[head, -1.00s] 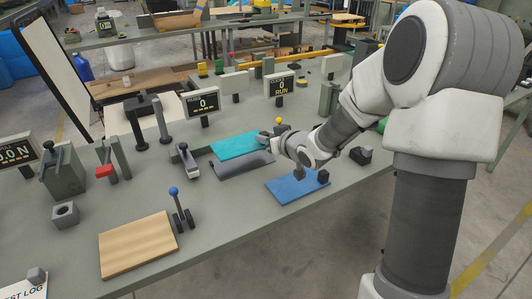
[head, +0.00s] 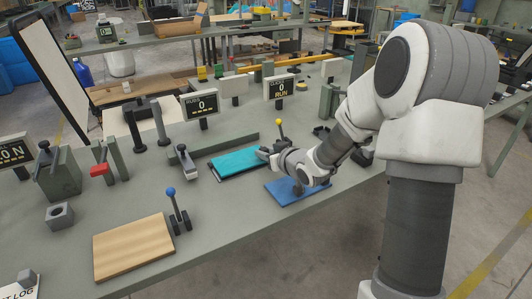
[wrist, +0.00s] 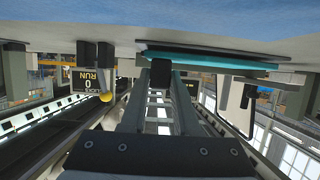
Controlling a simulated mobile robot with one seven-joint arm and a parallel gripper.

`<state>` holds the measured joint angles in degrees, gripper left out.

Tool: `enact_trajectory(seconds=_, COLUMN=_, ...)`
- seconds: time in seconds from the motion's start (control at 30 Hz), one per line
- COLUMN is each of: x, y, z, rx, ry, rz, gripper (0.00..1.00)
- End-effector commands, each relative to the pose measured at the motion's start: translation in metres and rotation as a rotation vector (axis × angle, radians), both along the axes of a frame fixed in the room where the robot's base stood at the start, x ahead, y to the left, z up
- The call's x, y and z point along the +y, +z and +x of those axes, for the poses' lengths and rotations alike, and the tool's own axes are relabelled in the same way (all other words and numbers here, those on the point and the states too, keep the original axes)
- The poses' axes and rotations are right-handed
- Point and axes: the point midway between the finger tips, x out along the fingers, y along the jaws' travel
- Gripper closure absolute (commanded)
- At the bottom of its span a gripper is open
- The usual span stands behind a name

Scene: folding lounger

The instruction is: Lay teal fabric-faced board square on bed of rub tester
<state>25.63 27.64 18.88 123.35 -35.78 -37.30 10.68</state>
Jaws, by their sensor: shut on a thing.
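The teal fabric-faced board (head: 238,164) is low over the rub tester's bed and covers nearly all of it. Only a thin dark strip of the bed shows along the board's front edge. My gripper (head: 265,153) is shut on the board's right end. In the wrist view, which looks upside down, the teal board (wrist: 215,61) shows beyond the dark fingertip (wrist: 160,73), with a dark layer against its underside. I cannot tell whether the board rests fully on the bed or how square it is.
A yellow-knobbed lever (head: 280,123) stands just behind my gripper. A small clamp (head: 186,162) is left of the board. A blue pad (head: 290,194) lies in front, under my wrist. A wooden board (head: 133,247) and blue-knobbed lever (head: 173,200) are front left.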

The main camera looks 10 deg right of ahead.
Motion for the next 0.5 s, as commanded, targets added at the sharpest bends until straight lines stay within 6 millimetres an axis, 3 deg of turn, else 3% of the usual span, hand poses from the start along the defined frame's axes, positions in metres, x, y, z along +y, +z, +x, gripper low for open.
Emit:
enact_trajectory(seconds=0.07, x=0.0001, y=-0.0009, z=-0.0003, rx=0.002, ry=0.001, rz=0.001, gripper=1.00)
enact_trajectory(seconds=0.1, x=0.0001, y=-0.0013, z=-0.0005, rx=0.003, ry=0.001, rz=0.000, gripper=0.64)
enact_trajectory(seconds=0.23, x=0.0001, y=-0.0017, z=-0.0007, rx=0.003, ry=0.001, rz=0.000, gripper=0.41)
enact_trajectory(seconds=0.5, x=0.0001, y=-0.0020, z=-0.0009, rx=0.004, ry=0.000, rz=0.001, gripper=0.41)
